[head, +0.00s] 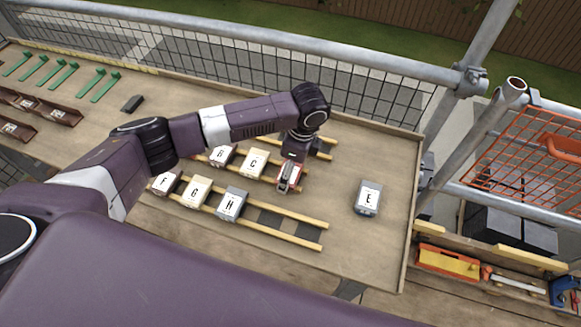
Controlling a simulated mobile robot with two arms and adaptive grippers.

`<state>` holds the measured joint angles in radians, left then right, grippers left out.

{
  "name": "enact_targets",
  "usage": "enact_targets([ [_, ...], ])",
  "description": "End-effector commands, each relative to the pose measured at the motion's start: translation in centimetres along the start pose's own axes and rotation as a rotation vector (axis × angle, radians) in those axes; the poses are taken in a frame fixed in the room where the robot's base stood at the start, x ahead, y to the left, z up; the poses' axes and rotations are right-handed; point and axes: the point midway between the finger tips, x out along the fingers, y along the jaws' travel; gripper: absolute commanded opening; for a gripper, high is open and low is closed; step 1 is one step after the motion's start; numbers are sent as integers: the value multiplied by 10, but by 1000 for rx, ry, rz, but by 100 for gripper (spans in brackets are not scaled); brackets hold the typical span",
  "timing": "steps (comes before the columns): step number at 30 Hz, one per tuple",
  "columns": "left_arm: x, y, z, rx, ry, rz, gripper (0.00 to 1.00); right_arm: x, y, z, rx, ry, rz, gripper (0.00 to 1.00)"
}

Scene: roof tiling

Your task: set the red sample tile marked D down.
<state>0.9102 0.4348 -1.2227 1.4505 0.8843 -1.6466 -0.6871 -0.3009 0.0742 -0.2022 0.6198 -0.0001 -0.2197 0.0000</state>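My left gripper (289,178) points down at the right of the tile marked C, its fingers around a red tile (283,188). The gripper covers most of this tile, so its letter cannot be read. The tile is at the upper pair of wooden battens (321,156), in line with the tiles B and C; I cannot tell whether it touches the battens. My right gripper is not in view.
Red tile B (220,157) and cream tile C (254,163) lie in the upper row. Red F (165,184), cream G (195,193) and grey H (232,205) lie in the lower row. Grey tile E (368,198) stands apart on the clear right side of the table.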

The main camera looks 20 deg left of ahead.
Motion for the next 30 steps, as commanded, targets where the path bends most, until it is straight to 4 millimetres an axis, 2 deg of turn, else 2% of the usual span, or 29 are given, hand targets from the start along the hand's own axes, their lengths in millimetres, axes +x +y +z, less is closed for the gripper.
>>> enact_targets([
  [7, -1, 0, 0, 0, 0, 0, 82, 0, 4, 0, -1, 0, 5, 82],
  [11, -10, -1, 2, 0, 0, -2, 82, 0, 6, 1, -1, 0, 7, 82],
  [14, -24, -1, 1, 1, 1, -3, 82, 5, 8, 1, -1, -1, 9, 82],
  [24, -97, -1, 0, 1, 2, -3, 82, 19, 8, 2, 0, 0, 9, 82],
  [30, -123, -1, 1, 0, 1, -1, 82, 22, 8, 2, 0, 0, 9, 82],
])
